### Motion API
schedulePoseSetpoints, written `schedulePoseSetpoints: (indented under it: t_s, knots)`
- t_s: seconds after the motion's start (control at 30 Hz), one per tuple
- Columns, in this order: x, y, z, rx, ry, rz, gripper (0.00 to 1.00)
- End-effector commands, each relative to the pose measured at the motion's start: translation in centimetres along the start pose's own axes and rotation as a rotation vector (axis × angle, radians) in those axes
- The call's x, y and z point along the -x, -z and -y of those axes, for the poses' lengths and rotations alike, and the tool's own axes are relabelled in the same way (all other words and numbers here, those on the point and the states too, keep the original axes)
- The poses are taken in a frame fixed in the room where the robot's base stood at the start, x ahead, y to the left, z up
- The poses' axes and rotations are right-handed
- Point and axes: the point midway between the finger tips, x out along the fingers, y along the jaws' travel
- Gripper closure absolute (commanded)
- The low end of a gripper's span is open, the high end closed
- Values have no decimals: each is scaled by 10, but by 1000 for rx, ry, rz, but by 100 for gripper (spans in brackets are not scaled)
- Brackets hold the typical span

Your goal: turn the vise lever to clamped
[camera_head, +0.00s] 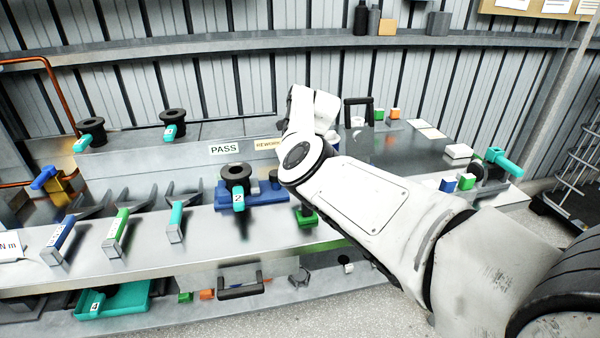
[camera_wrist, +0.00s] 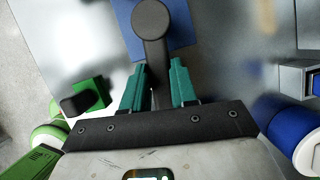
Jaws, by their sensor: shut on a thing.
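In the wrist view, a dark lever (camera_wrist: 151,25) with a rounded end runs down between the teal fingers of my gripper (camera_wrist: 159,72). The fingers are shut on its narrow lower part. A blue base (camera_wrist: 185,20) lies beyond and partly under the lever. In the head view, a blue fixture (camera_head: 262,196) stands on the front bench, with a black spool (camera_head: 236,172) tagged 2 on it. My white arm reaches in from the right and hides the gripper there. The lever's markings and how far it is turned cannot be seen.
A green block with a black top (camera_head: 306,216) stands close to the gripper; it also shows in the wrist view (camera_wrist: 92,95). Blue, green and teal handles (camera_head: 116,232) on grey forks stand to the left. Several small blocks and a teal-handled part (camera_head: 503,161) are at the right.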

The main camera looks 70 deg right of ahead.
Motion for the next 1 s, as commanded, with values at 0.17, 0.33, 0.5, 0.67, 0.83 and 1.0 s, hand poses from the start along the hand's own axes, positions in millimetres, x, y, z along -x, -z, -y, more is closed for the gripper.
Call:
schedulePoseSetpoints:
  t_s: [0.17, 0.33, 0.5, 0.67, 0.83, 1.0]
  knots:
    - [-1, -2, 1, 77, -33, 1, 100]
    - [-1, -4, 1, 118, -49, 3, 100]
    - [0, -4, 1, 133, -54, 2, 100]
    - [0, -4, 1, 136, -54, 2, 100]
    - [0, -5, 1, 137, -53, 3, 100]
    - [0, -4, 1, 135, -52, 2, 57]
